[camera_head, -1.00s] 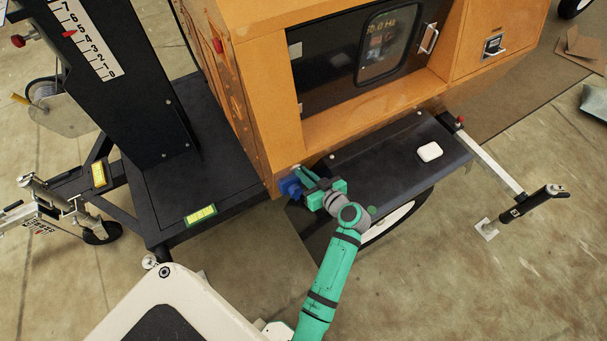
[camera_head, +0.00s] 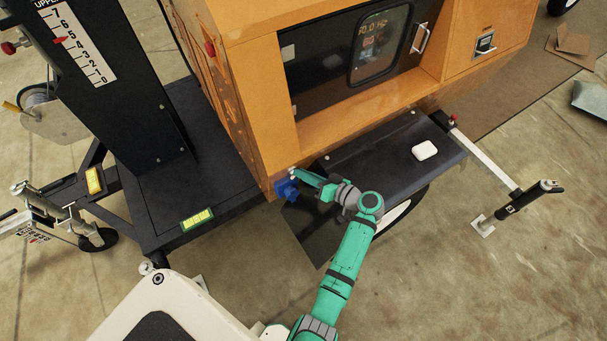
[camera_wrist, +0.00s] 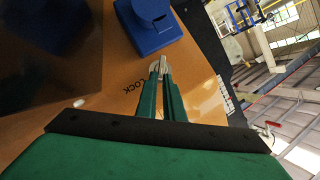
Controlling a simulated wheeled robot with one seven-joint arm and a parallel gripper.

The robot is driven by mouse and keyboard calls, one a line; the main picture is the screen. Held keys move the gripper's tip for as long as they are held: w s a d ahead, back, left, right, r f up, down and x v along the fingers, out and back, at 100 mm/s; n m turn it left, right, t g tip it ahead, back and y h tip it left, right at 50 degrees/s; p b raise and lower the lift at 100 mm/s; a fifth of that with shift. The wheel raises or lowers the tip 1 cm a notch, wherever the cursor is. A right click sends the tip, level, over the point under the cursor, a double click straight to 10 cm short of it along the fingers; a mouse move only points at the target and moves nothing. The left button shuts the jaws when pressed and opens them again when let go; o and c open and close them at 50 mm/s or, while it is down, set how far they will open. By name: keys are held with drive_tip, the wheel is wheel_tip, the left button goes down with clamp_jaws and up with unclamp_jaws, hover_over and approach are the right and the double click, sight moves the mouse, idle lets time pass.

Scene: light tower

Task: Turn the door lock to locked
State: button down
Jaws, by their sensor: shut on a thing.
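My gripper (camera_wrist: 160,68) is shut on the small metal door lock (camera_wrist: 161,63) on the orange housing. In the wrist view both fingertips close around its narrow silvery part, beside black lettering that reads "LOCK" on the panel. In the head view my gripper (camera_head: 297,173) meets the lower front corner of the orange housing (camera_head: 240,100). The fingers cover much of the lock, so its exact angle is hard to tell.
A blue fixture (camera_wrist: 151,25) sits on the housing close to my fingertips; it also shows in the head view (camera_head: 286,189). A dark fender (camera_head: 385,160) with a white object (camera_head: 424,151) is right of my gripper. A black mast (camera_head: 105,75) stands left.

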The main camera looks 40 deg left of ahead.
idle(0.3)
drive_tip(key=c, duration=1.9)
unclamp_jaws()
drive_tip(key=shift+o, duration=0.2)
drive_tip(key=v, duration=1)
drive_tip(key=shift+d, duration=0.35)
drive_tip(key=shift+s, duration=0.1)
